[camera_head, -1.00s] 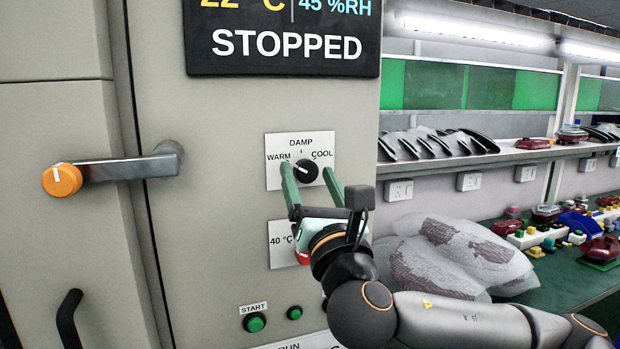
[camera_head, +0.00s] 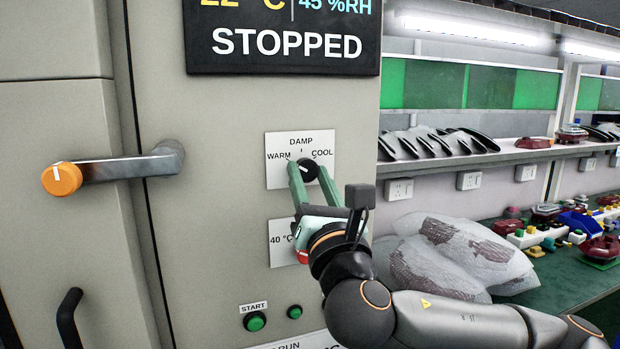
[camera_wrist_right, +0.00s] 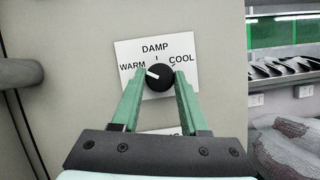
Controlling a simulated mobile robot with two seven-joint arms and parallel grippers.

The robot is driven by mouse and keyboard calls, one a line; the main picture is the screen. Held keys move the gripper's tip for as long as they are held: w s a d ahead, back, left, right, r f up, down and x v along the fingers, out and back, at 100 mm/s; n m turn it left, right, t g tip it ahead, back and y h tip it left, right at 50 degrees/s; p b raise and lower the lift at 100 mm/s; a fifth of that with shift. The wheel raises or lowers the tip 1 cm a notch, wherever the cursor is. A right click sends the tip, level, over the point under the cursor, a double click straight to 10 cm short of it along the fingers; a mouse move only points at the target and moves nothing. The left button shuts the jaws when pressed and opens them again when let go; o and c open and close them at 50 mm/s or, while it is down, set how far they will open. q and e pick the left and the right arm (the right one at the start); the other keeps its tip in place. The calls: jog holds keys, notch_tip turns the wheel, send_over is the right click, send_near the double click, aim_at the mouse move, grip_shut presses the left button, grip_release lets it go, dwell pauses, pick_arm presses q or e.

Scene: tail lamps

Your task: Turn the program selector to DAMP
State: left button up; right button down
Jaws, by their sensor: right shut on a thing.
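The program selector is a black round knob (camera_head: 308,169) on a white label plate (camera_head: 285,182) marked WARM, DAMP and COOL. In the right wrist view the knob (camera_wrist_right: 159,76) has a white pointer mark aimed up and left, toward WARM. DAMP is printed at the top, above a short tick. My right gripper (camera_head: 308,168) comes from below with its green fingers on either side of the knob, shut on it. The fingers (camera_wrist_right: 160,78) hide the knob's left and right edges in the wrist view. My left gripper is not in view.
A display (camera_head: 284,40) above reads STOPPED. An orange-tipped door handle (camera_head: 120,170) sticks out at the left. A green START button (camera_head: 255,322) and another green button (camera_head: 294,312) are below. A bench with wrapped parts (camera_head: 455,255) stands at the right.

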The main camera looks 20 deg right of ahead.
jog(key=shift+m, duration=0.4)
jog(key=m+h, duration=0.1)
jog(key=m, duration=0.1)
jog(key=shift+a+m+g+h, duration=0.15)
jog(key=shift+m+g+h, duration=0.15)
jog(key=shift+m+h, duration=0.1)
jog(key=m+g+h, duration=0.1)
jog(key=m, duration=0.2)
jog(key=shift+a+r+m+h, duration=0.1)
jog(key=shift+m+h, duration=0.3)
jog(key=shift+m+g+h+p, duration=0.3)
jog(key=shift+m+p, duration=0.05)
jog(key=shift+m, duration=0.75)
jog(key=shift+r+m+g+h+p, duration=0.1)
jog(key=shift+m+g+h+p, duration=0.2)
jog(key=shift+m, duration=0.7)
jog(key=shift+m+g+p, duration=0.6)
jog(key=shift+m+p, duration=0.1)
jog(key=shift+m, duration=0.9)
jog(key=shift+c, duration=2.1)
grip_release()
